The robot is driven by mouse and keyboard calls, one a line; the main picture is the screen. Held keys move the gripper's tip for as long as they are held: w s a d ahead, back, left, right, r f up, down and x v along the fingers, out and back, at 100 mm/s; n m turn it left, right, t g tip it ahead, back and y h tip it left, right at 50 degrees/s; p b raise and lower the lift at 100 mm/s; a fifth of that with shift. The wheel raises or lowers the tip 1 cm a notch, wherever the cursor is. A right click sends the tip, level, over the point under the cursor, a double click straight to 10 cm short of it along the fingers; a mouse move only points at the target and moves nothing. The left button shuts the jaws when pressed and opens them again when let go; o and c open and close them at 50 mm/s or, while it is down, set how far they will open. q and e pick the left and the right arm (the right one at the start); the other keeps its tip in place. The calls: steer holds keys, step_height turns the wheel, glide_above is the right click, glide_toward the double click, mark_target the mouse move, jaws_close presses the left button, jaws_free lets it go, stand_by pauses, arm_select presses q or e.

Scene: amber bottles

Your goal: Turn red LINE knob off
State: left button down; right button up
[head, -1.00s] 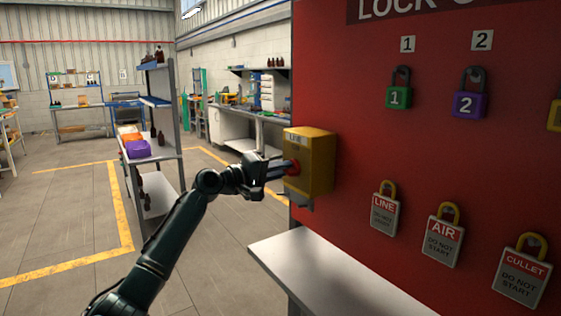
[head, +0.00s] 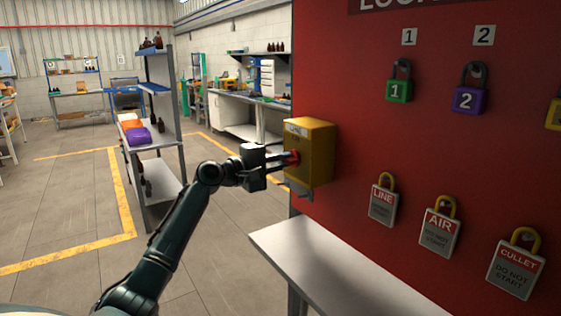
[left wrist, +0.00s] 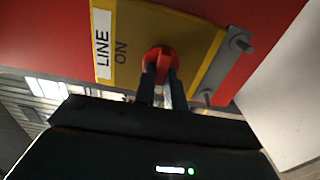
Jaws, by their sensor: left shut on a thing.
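The yellow LINE box (head: 315,152) is mounted at the left edge of the red lockout board (head: 390,140). Its red knob (head: 294,157) faces left, and it also shows in the left wrist view (left wrist: 159,58). There the box (left wrist: 190,40) carries a white LINE label and the word ON beside the knob. My left gripper (head: 288,158) is shut on the red knob, with one dark finger on each side in the left wrist view (left wrist: 161,78). The knob's lower part is hidden between the fingers. My right gripper is not in view.
A white shelf (head: 330,265) juts out below the board. Padlocks 1 (head: 399,90) and 2 (head: 467,99) and the LINE (head: 382,206), AIR (head: 438,232) and CULLET (head: 514,270) tags hang on the board. A bottle rack (head: 160,100) stands left. Floor is open beyond my arm.

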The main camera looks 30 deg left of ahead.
arm_select(q)
steer(key=c, duration=1.5)
jaws_free()
steer(key=shift+o, duration=0.2)
steer(key=shift+s+a+f, duration=0.1)
steer(key=shift+s+a, duration=0.05)
steer(key=shift+s, duration=0.15)
steer(key=b+v, duration=0.4)
steer(key=v, duration=0.8)
steer(key=shift+s, duration=0.25)
steer(key=shift+a, duration=0.1)
